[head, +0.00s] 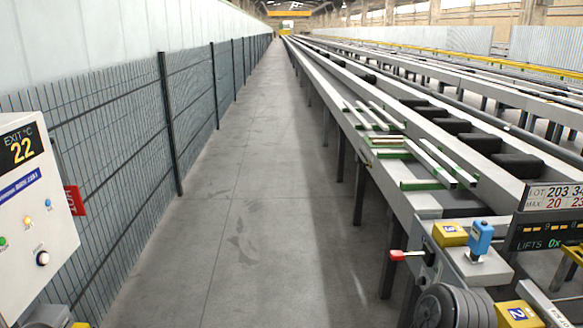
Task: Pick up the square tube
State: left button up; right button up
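Several pale metal lengths lie on the long runout table (428,200) at the right. A near one (431,164) and its neighbour (449,163) rest side by side, slanting, on green strips (424,185). Farther back, another pale length (386,115) lies across more green strips, with a similar one to its left. They are too small in the picture to tell which is the square tube. Neither of my grippers shows in the head view.
Dark rollers or pads (520,166) line the table's right side. A red-knobbed lever (397,255), yellow block (450,234), blue-topped device (480,237) and display (545,232) crowd the near end. A control panel (35,190) and mesh fence (120,140) stand left. The aisle floor (230,240) is clear.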

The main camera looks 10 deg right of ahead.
aim_at(443, 177)
jog(key=i+z, duration=0.25)
jog(key=i, duration=0.2)
jog(key=i+j+z, duration=0.2)
jog(key=i, duration=0.2)
jog(key=i+j+z, duration=0.25)
jog(key=i, duration=0.2)
jog(key=i+j+z, duration=0.25)
jog(key=i, duration=0.15)
jog(key=i+j+z, duration=0.75)
jog(key=j, duration=0.15)
